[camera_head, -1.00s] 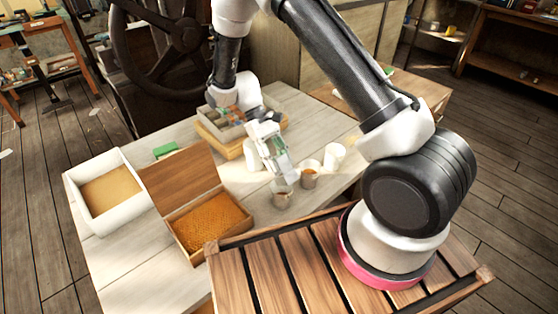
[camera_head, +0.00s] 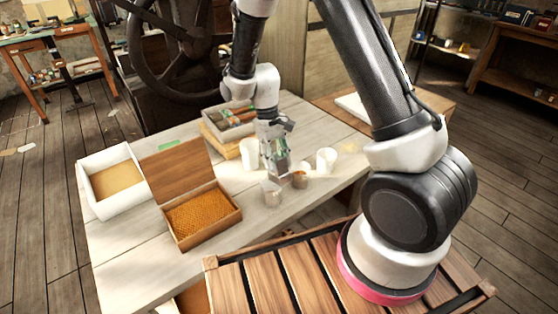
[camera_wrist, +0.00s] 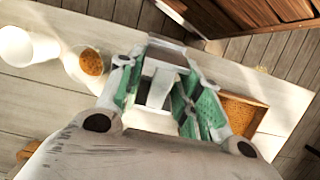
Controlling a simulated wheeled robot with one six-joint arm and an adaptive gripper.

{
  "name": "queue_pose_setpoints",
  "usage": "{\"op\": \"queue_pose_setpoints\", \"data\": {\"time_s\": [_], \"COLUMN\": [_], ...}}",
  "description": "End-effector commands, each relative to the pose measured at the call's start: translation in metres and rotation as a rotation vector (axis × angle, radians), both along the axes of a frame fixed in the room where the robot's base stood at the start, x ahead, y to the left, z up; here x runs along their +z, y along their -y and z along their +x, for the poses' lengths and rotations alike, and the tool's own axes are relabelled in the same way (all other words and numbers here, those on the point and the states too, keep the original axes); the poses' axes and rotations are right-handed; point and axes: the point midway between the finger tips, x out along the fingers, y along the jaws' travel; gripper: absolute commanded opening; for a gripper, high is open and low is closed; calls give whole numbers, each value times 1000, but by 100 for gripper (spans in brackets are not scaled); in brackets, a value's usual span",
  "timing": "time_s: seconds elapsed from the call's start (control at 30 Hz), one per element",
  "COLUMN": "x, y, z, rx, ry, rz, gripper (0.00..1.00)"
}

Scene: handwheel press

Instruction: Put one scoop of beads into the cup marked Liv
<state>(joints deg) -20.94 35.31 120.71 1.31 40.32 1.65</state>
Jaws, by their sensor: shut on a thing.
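My gripper (camera_head: 276,172) points down over the table among the cups. It is shut on the scoop, which is mostly hidden by the fingers; a pale part (camera_wrist: 158,88) shows between the green finger pads. A grey cup-shaped vessel (camera_head: 271,194) is just below the fingertips; I cannot tell whether it touches them. A cup with orange beads (camera_head: 300,180) stands right of the gripper, also in the wrist view (camera_wrist: 90,62). White cups stand behind left (camera_head: 249,155) and right (camera_head: 326,161). I cannot read any name. The open wooden box (camera_head: 208,238) holds orange beads (camera_head: 203,214).
The bead box's lid (camera_head: 176,168) stands raised. A white tray (camera_head: 131,202) with tan contents is at the left. Stacked boxes (camera_head: 228,140) with items are behind the gripper. A large handwheel (camera_head: 165,50) stands beyond. The table's front left (camera_head: 125,262) is clear.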

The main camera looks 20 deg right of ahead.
Motion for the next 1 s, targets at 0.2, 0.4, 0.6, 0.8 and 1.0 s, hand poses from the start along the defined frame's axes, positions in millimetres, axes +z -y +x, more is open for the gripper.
{"op": "queue_pose_setpoints", "data": {"time_s": [0.2,0.4,0.6,0.8,1.0], "x": [-2,7,23,31,31], "y": [-3,-2,0,2,2], "z": [8,4,-3,-6,-6], "rx": [-5,-5,-3,-4,-5], "ry": [72,136,225,270,275], "rz": [23,44,73,87,90], "gripper": [11,11,11,11,11]}}
